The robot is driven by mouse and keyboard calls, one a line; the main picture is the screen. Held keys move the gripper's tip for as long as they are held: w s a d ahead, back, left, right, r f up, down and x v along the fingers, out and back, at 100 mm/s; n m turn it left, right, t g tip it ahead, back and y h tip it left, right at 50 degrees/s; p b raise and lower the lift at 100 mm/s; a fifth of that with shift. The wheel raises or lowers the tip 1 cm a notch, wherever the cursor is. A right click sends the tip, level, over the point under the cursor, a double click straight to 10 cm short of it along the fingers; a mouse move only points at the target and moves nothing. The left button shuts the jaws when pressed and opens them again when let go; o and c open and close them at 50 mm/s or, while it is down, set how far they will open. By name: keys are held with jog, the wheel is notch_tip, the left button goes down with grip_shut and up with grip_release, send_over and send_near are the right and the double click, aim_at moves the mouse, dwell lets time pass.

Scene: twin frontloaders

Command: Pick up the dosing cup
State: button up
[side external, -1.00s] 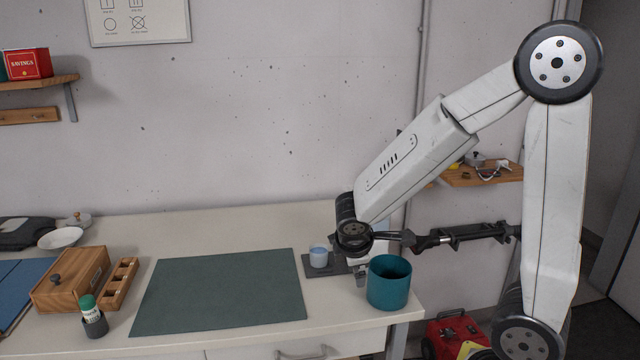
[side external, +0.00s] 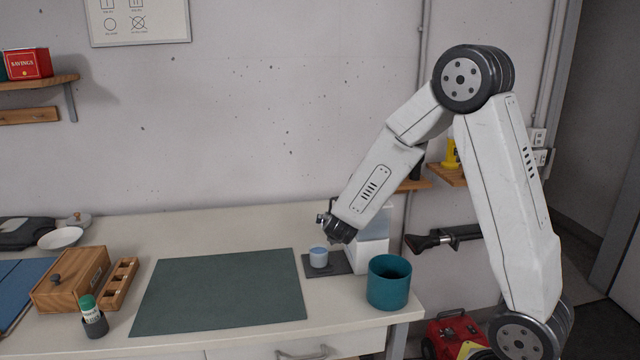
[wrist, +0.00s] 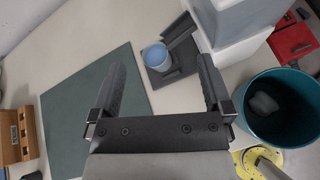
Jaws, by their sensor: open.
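The dosing cup, a small light-blue cup (side external: 318,257), stands upright on a dark grey tray (side external: 342,267) near the right end of the worktop. It also shows in the wrist view (wrist: 155,57), ahead of and roughly between my fingers. My gripper (side external: 326,221) is above the cup and apart from it. In the wrist view my gripper (wrist: 162,68) is open, with nothing between its two dark fingers.
A white box with a translucent top (side external: 373,248) stands close to the right of the cup. A teal bin (side external: 388,290) stands at the right front, with something pale inside. A green mat (side external: 220,291) lies left, bare. A wooden box (side external: 70,280) sits far left.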

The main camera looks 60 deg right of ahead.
jog(key=w+f+n+t, duration=0.1)
jog(key=w+n+t, duration=0.1)
jog(key=w+n, duration=0.25)
send_near(317, 249)
jog(key=shift+s+d+r+y, duration=0.2)
jog(key=shift+s+r+y, duration=0.1)
jog(key=shift+r, duration=0.05)
jog(key=shift+x, duration=1.35)
jog(key=shift+w, duration=0.1)
jog(key=shift+x, duration=2.5)
jog(key=shift+a+f, duration=0.1)
jog(key=c, duration=1.2)
